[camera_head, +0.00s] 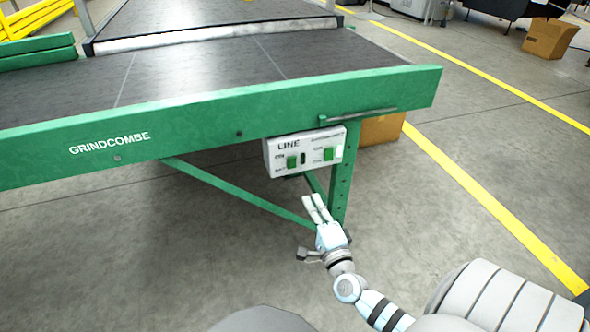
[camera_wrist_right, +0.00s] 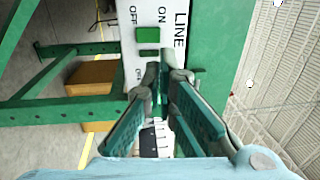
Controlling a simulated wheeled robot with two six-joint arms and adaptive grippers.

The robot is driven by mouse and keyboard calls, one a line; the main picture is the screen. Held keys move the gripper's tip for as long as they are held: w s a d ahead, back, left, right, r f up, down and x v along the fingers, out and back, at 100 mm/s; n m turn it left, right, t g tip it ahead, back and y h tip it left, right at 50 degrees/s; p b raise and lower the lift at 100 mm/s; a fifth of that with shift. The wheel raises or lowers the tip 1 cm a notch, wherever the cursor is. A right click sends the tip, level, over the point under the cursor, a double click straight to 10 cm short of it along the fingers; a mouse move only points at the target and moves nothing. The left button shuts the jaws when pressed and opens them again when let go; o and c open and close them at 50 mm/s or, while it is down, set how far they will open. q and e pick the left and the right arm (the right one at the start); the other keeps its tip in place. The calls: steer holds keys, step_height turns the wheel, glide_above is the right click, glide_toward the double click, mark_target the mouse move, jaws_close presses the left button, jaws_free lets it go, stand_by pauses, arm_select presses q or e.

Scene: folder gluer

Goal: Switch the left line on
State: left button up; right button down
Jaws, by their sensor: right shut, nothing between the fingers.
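A white switch box (camera_head: 305,152) labelled LINE hangs under the green front beam of the conveyor table. In the head view it carries a green switch (camera_head: 292,162) on the left, another green switch (camera_head: 328,153) on the right and a dark narrow part between them. My right gripper (camera_head: 316,203) is below the box, its fingers pointing up, shut and empty. In the right wrist view the box (camera_wrist_right: 131,75) appears turned, with ON and OFF lettering and a green switch (camera_wrist_right: 148,34). The fingertips (camera_wrist_right: 165,72) overlap the box's face; contact cannot be told. My left gripper is out of view.
The green conveyor frame (camera_head: 210,132), marked GRINDCOMBE, spans above the gripper. A green leg (camera_head: 342,195) and a diagonal brace (camera_head: 235,188) stand close behind it. A cardboard box (camera_head: 382,129) sits behind the leg.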

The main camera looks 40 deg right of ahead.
steer(key=b, duration=0.1)
glide_toward(292, 159)
steer(key=b+x, duration=0.2)
steer(key=x, duration=0.4)
steer(key=shift+w+f, duration=0.1)
steer(key=shift+w, duration=0.05)
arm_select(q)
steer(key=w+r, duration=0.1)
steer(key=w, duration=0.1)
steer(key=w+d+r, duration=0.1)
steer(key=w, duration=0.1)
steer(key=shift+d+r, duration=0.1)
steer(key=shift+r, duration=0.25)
arm_select(e)
steer(key=shift+w+d, duration=0.15)
steer(key=shift+w, duration=0.2)
